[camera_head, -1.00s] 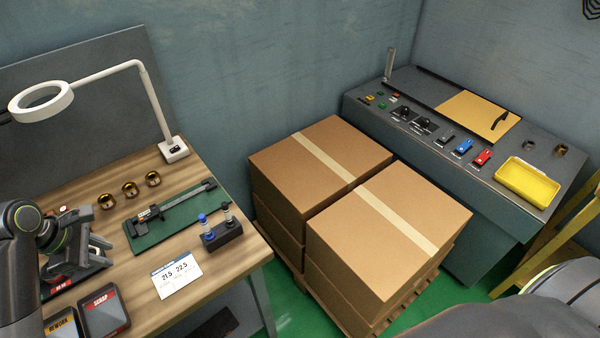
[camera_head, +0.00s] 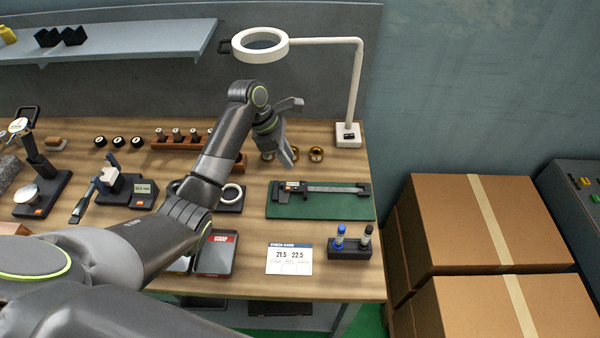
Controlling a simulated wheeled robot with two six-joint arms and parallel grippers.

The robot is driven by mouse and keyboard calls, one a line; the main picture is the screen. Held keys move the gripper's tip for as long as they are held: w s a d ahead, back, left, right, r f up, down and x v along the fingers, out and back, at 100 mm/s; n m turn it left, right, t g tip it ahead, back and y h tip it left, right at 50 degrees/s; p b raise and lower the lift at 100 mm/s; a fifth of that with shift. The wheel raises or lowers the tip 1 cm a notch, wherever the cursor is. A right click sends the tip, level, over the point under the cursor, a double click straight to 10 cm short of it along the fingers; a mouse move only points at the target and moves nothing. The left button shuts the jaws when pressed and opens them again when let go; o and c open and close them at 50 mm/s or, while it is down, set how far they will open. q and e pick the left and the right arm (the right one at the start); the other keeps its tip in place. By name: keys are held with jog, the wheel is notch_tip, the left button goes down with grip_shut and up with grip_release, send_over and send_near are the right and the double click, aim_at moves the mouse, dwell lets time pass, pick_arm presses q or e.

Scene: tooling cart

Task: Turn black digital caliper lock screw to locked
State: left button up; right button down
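The black digital caliper (camera_head: 325,189) lies flat on a green mat (camera_head: 345,209) on the wooden bench, its jaws at the left and its beam running right. Its lock screw is too small to make out. My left gripper (camera_head: 292,130) is in the air behind and to the left of the caliper in the picture, apart from it. Its two fingers are spread and nothing shows between them. My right gripper is not in view.
A white ring lamp (camera_head: 260,45) stands behind the mat. Brass rings (camera_head: 316,154) sit near the gripper. A marker holder (camera_head: 349,248) and check card (camera_head: 289,259) lie in front. Gauges (camera_head: 127,188) stand left; cardboard boxes (camera_head: 490,225) stand right of the bench.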

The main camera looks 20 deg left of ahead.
aim_at(300, 184)
pick_arm(q)
jog(key=x, duration=0.9)
jog(key=shift+p, duration=0.3)
jog(key=shift+s+r, duration=0.1)
jog(key=shift+c, duration=0.5)
grip_shut()
